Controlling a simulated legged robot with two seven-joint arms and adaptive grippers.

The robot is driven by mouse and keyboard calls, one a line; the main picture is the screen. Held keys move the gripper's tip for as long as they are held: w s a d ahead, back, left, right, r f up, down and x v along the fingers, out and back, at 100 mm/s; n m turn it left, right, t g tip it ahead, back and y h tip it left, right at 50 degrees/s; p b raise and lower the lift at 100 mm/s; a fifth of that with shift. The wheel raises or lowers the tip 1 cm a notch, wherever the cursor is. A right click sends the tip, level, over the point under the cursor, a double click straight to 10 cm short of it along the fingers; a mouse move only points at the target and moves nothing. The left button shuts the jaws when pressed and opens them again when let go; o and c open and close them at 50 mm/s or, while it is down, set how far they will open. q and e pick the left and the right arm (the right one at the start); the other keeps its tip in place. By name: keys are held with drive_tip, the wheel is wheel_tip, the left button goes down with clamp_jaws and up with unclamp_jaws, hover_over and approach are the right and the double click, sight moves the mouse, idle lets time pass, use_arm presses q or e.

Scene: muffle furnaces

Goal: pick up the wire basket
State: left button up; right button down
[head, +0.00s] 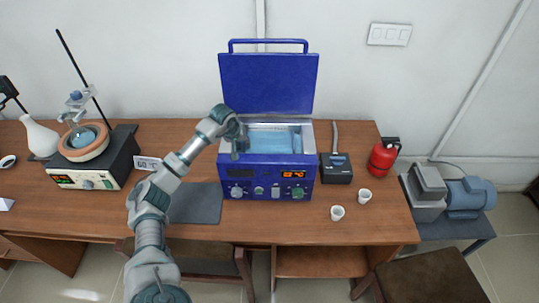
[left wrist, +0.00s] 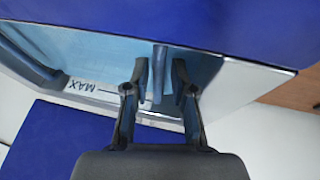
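My left gripper (head: 240,146) reaches down over the left end of the open blue water bath (head: 265,175). In the left wrist view its two fingers (left wrist: 160,78) are apart, with a narrow grey bar (left wrist: 158,76) between them and a gap on each side. I cannot tell whether this bar belongs to the wire basket; no wire mesh can be made out in either view. The bath holds light blue water (head: 272,140), and a MAX mark shows on its inner wall. My right gripper is not in view.
The bath's blue lid (head: 268,84) stands raised behind it. A grey mat (head: 195,203) lies to the left, beside a heater with a flask (head: 95,165). To the right are a black device (head: 336,169), two white cups (head: 337,213) and a red extinguisher (head: 384,157).

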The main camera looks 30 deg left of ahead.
use_arm(q)
drive_tip(key=shift+w+a+f, duration=0.2)
drive_tip(key=shift+a+f, duration=0.15)
drive_tip(key=shift+f, duration=0.15)
drive_tip(key=shift+w+a+f, duration=0.2)
drive_tip(key=shift+a+f, duration=0.15)
drive_tip(key=shift+f, duration=0.15)
drive_tip(key=shift+d+r, duration=0.15)
drive_tip(key=shift+d, duration=0.25)
clamp_jaws()
drive_tip(key=shift+d+r, duration=0.15)
drive_tip(key=shift+d, duration=0.1)
